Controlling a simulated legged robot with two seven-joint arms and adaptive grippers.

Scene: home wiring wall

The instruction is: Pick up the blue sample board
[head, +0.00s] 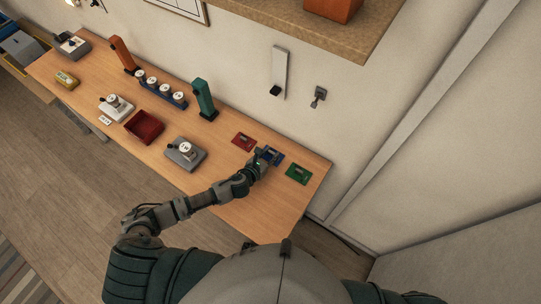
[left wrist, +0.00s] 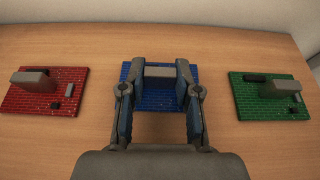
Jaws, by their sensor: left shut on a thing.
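The blue sample board (head: 272,155) lies on the wooden table between a red board (head: 242,141) and a green board (head: 298,173). In the left wrist view the blue board (left wrist: 159,101) is straight ahead, with a grey block (left wrist: 159,72) standing on it. My left gripper (head: 264,157) is over the blue board. In the left wrist view its two fingers (left wrist: 159,74) are closed on the sides of the grey block. The board appears flat at table level; whether it is lifted at all I cannot tell. The gripper hides part of the board. My right gripper is not in view.
The red board (left wrist: 45,92) and green board (left wrist: 270,96) lie close on either side. A grey device (head: 186,153), a red tray (head: 144,127) and a teal upright block (head: 205,100) stand further left. The wall and shelf (head: 300,30) are behind.

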